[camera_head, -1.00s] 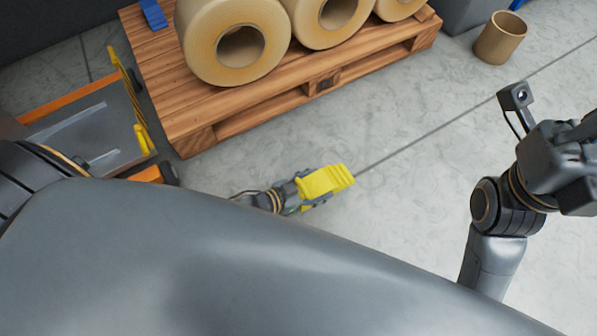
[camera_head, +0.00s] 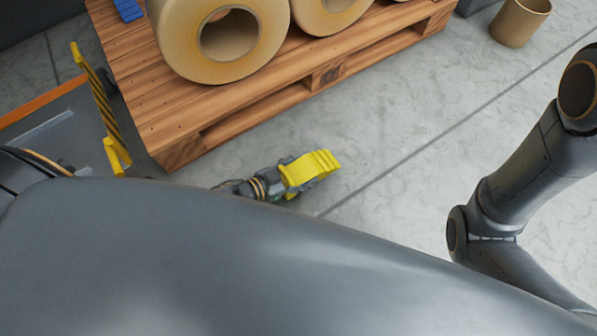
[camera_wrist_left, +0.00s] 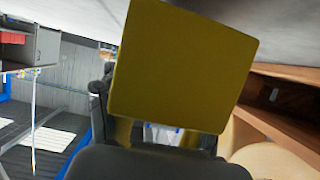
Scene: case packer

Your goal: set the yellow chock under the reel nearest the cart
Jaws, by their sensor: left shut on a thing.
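My left gripper (camera_head: 283,176) is shut on the yellow chock (camera_head: 313,168), a ridged wedge, and holds it in front of the pallet. In the left wrist view a flat face of the chock (camera_wrist_left: 180,65) fills the middle and hides most of the fingers. The reel nearest the cart (camera_head: 176,40) is the leftmost tan roll on the wooden pallet (camera_head: 240,105), beyond the gripper and up to its left. The chock is apart from that reel. The cart (camera_head: 62,118), grey with orange edges, is at the left. My right gripper is out of view.
A second reel (camera_head: 310,18) stands to the right on the pallet. A blue ridged piece (camera_head: 128,9) lies at the pallet's far left corner. A striped yellow-black bar (camera_head: 100,100) rises by the cart. A brown bin (camera_head: 519,22) stands far right.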

